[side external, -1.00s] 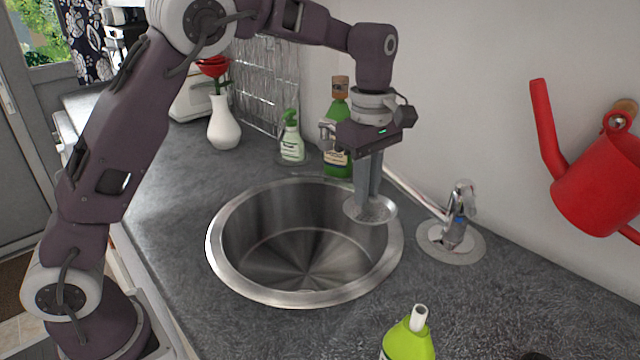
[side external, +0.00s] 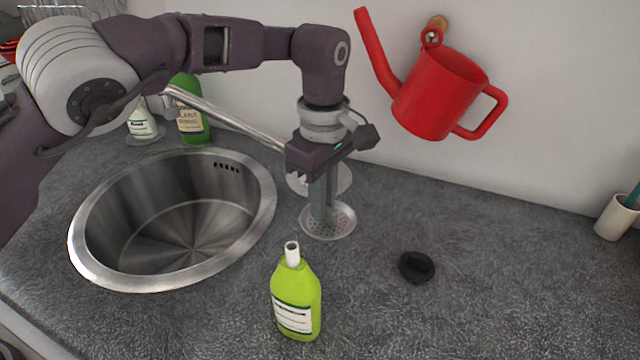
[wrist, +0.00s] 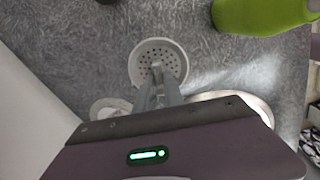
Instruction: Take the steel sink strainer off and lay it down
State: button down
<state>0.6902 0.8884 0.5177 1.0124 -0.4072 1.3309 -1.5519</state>
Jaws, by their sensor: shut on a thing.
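The round steel strainer (side external: 342,224), a shallow disc with small holes, is right of the sink (side external: 266,205), over the grey counter. My gripper (side external: 321,214) points down and is shut on the strainer's middle. The strainer looks about level and is low over the counter; I cannot tell if it touches. In the wrist view the strainer (wrist: 150,52) shows its perforated face, with the gripper fingers (wrist: 157,75) at its lower middle. The part they grip is mostly hidden.
A green bottle (side external: 296,305) stands in front of the strainer. A black stopper-like object (side external: 416,267) lies to the right. The tap's base (side external: 343,180) is just behind my gripper. A red watering can (side external: 437,95) hangs on the wall. The counter at right is mostly clear.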

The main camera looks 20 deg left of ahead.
jog(key=shift+f, duration=3.1)
jog(key=shift+f, duration=0.3)
jog(key=shift+f, duration=0.3)
jog(key=c, duration=1.4)
grip_release()
jog(key=shift+o, duration=0.2)
jog(key=shift+r, duration=0.1)
